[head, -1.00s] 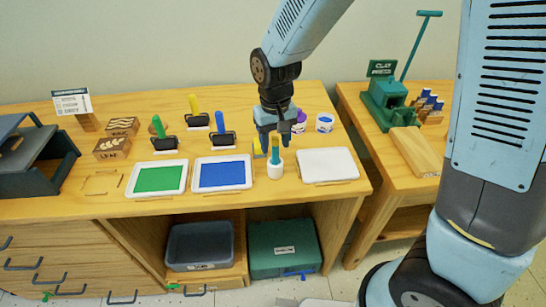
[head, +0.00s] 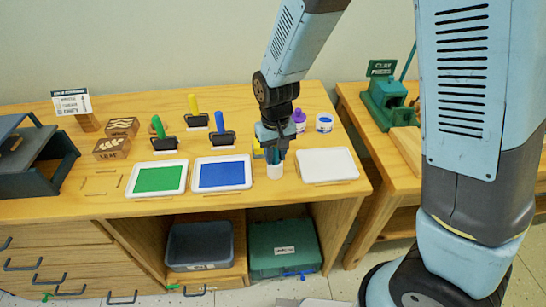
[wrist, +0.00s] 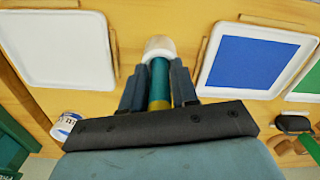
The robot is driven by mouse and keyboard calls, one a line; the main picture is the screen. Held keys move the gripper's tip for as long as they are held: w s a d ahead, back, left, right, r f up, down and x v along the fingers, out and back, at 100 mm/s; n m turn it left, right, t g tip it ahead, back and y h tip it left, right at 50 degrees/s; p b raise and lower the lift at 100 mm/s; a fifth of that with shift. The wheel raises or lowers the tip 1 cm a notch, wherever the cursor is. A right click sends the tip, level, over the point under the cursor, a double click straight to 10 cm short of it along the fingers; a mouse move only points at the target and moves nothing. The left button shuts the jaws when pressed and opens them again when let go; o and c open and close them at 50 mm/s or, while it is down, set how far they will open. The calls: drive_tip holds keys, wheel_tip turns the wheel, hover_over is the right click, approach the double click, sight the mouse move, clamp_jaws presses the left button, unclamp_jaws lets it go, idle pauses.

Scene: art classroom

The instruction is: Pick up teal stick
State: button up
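The teal stick (wrist: 159,80) stands upright in a small white cup (head: 276,171) near the table's front edge, between the blue pad and a blank white tray. A yellowish band shows near its upper end in the wrist view. My gripper (head: 276,157) is directly above the cup and points down. Its two dark fingers (wrist: 158,84) are on either side of the stick, spread with the stick between them. Thin gaps seem to show beside the stick. In the head view my gripper hides most of the stick.
The blue pad (head: 222,175) and green pad (head: 157,179) lie to the left. The white tray (head: 327,165) lies close on the right. Purple (head: 299,120) and blue-labelled (head: 325,122) jars stand behind it. Upright handled tools, including a blue one (head: 221,130), stand behind the pads.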

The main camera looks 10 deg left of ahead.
clamp_jaws()
drive_tip(key=shift+r, duration=0.1)
